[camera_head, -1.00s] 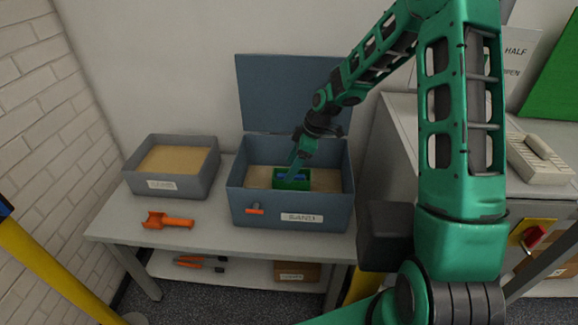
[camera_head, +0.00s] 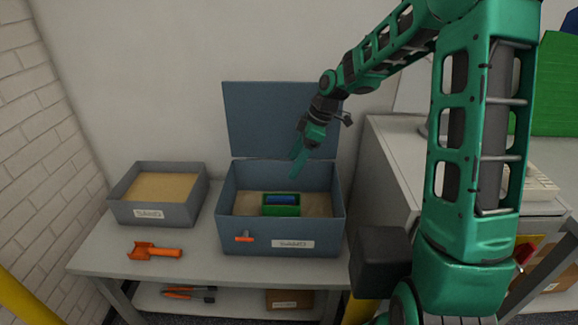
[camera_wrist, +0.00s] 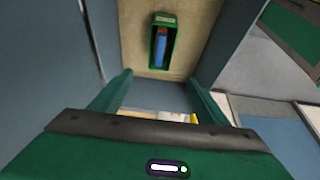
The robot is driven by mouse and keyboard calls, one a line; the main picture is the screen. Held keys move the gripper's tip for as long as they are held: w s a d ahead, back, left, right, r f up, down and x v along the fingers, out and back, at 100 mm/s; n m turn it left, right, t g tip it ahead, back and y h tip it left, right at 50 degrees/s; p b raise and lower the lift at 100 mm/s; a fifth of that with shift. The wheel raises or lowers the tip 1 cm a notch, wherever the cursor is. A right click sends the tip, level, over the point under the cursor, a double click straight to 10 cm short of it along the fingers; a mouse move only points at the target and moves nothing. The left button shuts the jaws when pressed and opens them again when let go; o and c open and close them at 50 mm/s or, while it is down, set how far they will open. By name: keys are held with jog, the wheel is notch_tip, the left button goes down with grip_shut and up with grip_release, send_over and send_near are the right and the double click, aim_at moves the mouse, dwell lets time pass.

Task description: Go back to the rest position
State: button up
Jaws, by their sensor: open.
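My gripper (camera_head: 298,160) is above the open blue-grey sand box (camera_head: 262,236), over its back part. The jaws are open and empty, and both green fingers show apart in the wrist view (camera_wrist: 160,92). A green holder (camera_head: 281,211) with a blue battery-like block (camera_head: 281,200) in it sits on the sand inside the box. The wrist view shows the green holder (camera_wrist: 152,45) with the blue block (camera_wrist: 161,44) too, apart from the fingers. The box's lid (camera_head: 275,120) stands open against the wall.
A grey sand tray (camera_head: 153,212) stands left of the box. An orange scoop (camera_head: 155,251) lies on the table (camera_head: 195,268) in front of it. Orange-handled pliers (camera_head: 189,294) and a cardboard box (camera_head: 290,299) are on the lower shelf. A grey cabinet (camera_head: 395,165) stands at the right.

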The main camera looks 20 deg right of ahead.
dwell(0.3)
jog(key=s+d+r+m+h, duration=0.25)
jog(key=s+d+m, duration=0.2)
jog(key=s, duration=0.25)
jog(key=s+d+r+m+h, duration=0.1)
jog(key=s+d+r+m, duration=0.3)
jog(key=s, duration=0.3)
jog(key=s+d+r+m+h, duration=0.1)
jog(key=s+d+r+m, duration=0.1)
jog(key=s+d+m, duration=0.45)
jog(key=s+a+f+m+g, duration=0.1)
jog(key=s+m, duration=0.1)
jog(key=s, duration=0.6)
jog(key=s+a+f+m+g, duration=0.1)
jog(key=s+m, duration=0.2)
jog(key=s, duration=0.6)
jog(key=shift+s+a, duration=0.2)
jog(key=shift+a, duration=0.1)
jog(key=shift+y, duration=0.25)
